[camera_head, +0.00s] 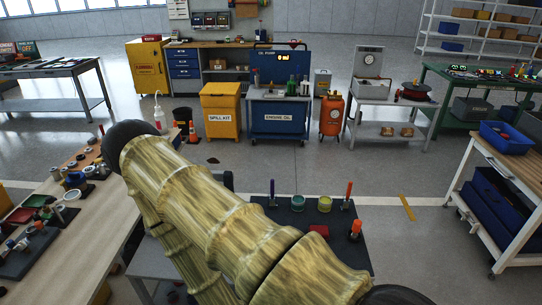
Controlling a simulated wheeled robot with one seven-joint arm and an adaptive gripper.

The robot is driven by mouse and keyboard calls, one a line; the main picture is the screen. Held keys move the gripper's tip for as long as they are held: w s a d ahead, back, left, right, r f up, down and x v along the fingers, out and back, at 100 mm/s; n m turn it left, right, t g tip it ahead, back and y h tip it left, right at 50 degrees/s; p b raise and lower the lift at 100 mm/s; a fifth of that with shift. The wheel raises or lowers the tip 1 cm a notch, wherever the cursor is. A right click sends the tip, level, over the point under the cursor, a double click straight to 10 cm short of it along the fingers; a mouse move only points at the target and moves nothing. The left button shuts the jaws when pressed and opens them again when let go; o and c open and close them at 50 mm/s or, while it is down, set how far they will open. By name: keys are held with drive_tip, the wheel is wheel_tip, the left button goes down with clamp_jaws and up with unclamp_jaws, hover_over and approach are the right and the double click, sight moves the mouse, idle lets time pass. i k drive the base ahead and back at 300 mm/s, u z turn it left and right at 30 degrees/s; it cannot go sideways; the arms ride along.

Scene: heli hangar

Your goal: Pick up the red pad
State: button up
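A small red block, which looks like the red pad (319,231), lies on a dark-topped stand (284,216) just right of my arm. The arm crosses the middle of the picture and hides the left part of this stand. My gripper cannot be made out; the arm's far end shows only a dark rounded joint, and nothing is seen held.
Around the pad stand orange-topped items (355,229), two small round pots (324,204) and a dark blue upright item (272,193). A cluttered workbench (85,228) is at left, a wooden-topped cart (515,166) at right. Floor beyond the stand is open.

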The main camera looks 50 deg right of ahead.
sight(323, 230)
drive_tip(key=u, duration=0.15)
drive_tip(key=i, duration=1.7)
drive_tip(key=z, duration=2.1)
